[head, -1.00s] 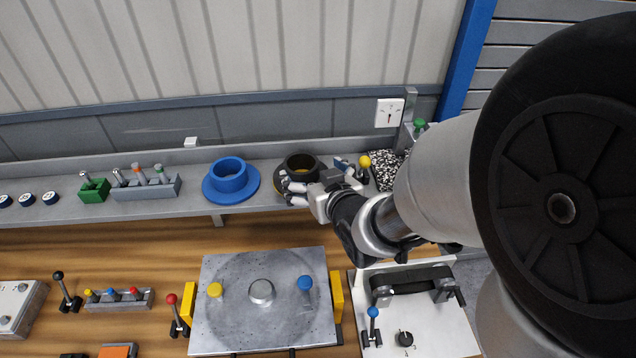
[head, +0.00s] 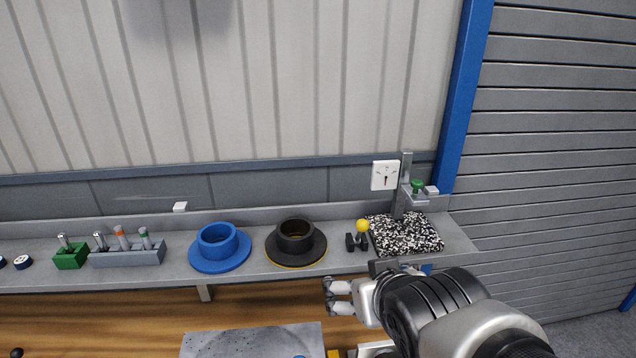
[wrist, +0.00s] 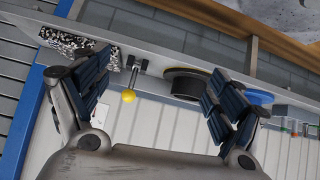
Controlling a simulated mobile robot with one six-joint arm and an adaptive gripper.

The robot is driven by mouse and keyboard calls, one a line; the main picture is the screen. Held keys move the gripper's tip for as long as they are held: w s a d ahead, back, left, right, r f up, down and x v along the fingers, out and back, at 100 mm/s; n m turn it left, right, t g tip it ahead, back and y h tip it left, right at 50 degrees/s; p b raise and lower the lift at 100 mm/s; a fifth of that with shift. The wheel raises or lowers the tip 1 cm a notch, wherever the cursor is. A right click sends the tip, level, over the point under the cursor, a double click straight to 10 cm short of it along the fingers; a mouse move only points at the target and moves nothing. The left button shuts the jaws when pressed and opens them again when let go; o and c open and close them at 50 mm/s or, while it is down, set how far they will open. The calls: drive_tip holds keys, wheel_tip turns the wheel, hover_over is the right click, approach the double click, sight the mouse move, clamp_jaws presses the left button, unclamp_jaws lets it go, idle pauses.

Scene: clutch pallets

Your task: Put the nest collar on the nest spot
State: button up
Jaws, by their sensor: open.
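A black flanged collar (head: 297,257) stands upright on the grey shelf (head: 238,285), with a thin yellow edge showing under its flange. A blue flanged collar (head: 219,262) stands just left of it on the same shelf. The pictures do not label either as the nest collar, and I cannot tell for sure which mark is the nest spot. My gripper (head: 330,296) is open and empty, in front of the shelf and to the right of the black collar. The wrist view shows the black collar (wrist: 184,86) beyond the open fingers, apart from them.
A yellow-knobbed lever (head: 362,227) and a speckled block (head: 405,235) with an upright post stand right of the black collar. A green block (head: 70,257) and a grey holder (head: 128,255) stand at left. A metal plate (head: 250,340) lies below on the wooden bench.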

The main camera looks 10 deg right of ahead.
drive_tip(key=s+d+f+m+g, duration=0.1)
drive_tip(key=s+g, duration=0.4)
drive_tip(key=s, duration=1)
drive_tip(key=shift+s+d+f, duration=0.15)
drive_tip(key=shift+s+f, duration=0.1)
drive_tip(key=shift+f, duration=0.2)
drive_tip(key=shift+f+b, duration=0.85)
